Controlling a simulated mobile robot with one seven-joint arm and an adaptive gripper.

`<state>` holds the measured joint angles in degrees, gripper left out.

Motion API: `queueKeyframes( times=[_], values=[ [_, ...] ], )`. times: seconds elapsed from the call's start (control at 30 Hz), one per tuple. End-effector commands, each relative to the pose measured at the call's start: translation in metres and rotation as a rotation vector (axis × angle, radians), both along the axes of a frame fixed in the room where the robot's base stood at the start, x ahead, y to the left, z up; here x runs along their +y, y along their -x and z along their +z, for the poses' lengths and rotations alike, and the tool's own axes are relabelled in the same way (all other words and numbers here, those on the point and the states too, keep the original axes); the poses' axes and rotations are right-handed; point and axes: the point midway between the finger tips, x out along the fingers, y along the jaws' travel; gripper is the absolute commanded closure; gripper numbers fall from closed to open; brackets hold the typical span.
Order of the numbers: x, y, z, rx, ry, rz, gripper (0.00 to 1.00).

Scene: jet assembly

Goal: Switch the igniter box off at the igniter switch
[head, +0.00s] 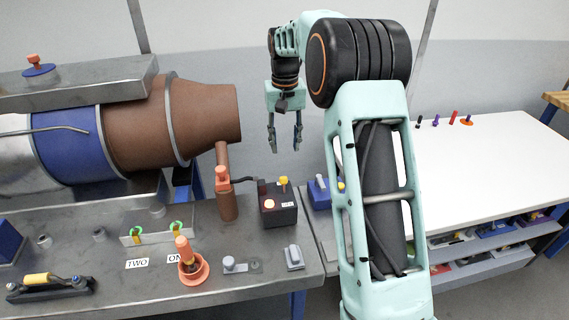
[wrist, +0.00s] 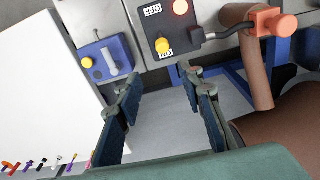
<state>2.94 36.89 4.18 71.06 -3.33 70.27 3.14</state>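The igniter box (head: 279,212) is a black box on the right part of the grey bench. In the wrist view the yellow switch (wrist: 163,46) is at the top centre. An OFF label (wrist: 153,28) is near it, and the lit lamp (wrist: 180,7) is at the top edge. My gripper (head: 285,147) is open and empty, hanging above and behind the box. In the wrist view the parted fingers (wrist: 158,82) lie below the box, apart from it.
A blue box (head: 319,194) with a yellow knob stands right of the igniter box. A brown pipe with an orange cap (head: 222,178) and cable stands left. The brown engine cone (head: 205,115) is further left. A white table (head: 480,160) is at right.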

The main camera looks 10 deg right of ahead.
Motion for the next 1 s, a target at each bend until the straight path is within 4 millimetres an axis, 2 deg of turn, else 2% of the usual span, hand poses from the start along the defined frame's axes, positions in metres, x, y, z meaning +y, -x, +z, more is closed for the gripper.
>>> queueKeyframes(
  times=[0.1,0.27,0.63,0.8,1.0],
  values=[
    [0.007,0.007,-0.013,0.038,-0.010,0.032,0.65],
    [0.007,0.008,-0.031,0.040,-0.011,0.032,0.65],
    [0.007,0.007,-0.098,0.037,-0.011,0.030,0.65],
    [0.007,0.007,-0.113,0.035,-0.010,0.030,0.65],
    [0.007,0.007,-0.117,0.034,-0.010,0.030,0.65]
  ],
)
